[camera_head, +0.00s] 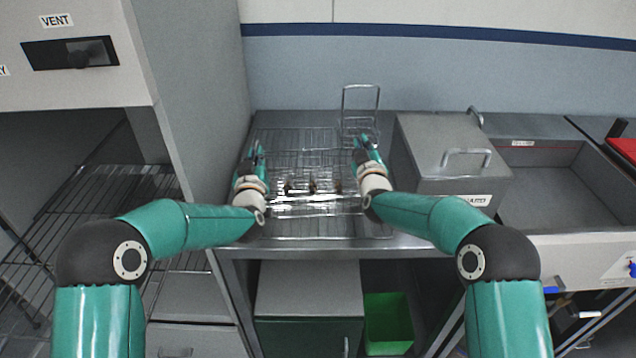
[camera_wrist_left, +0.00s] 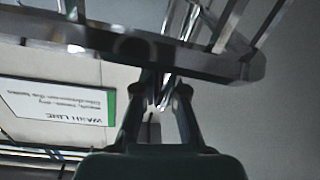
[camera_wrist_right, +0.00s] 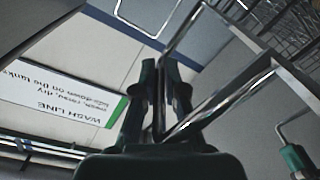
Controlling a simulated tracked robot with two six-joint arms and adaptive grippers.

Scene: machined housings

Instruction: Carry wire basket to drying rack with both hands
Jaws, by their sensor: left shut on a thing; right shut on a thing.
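The wire basket (camera_head: 310,208) is between my two grippers in the head view, with several small dark and brass-coloured parts (camera_head: 312,186) in it. It is over the wire drying rack (camera_head: 290,140) on the steel counter; I cannot tell whether it touches the rack. My left gripper (camera_head: 258,152) is shut at the basket's left side; its fingers (camera_wrist_left: 165,90) close on a thin metal part. My right gripper (camera_head: 366,146) is shut at the right side; its fingers (camera_wrist_right: 160,85) close on a metal wire. The grips themselves are partly hidden in the head view.
A chrome wire frame (camera_head: 360,105) stands at the back of the counter near my right gripper. A grey lidded tank (camera_head: 440,150) and an open basin (camera_head: 560,185) are on the right. A grey cabinet wall (camera_head: 205,100) is close on the left. A green bin (camera_head: 388,322) is below.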

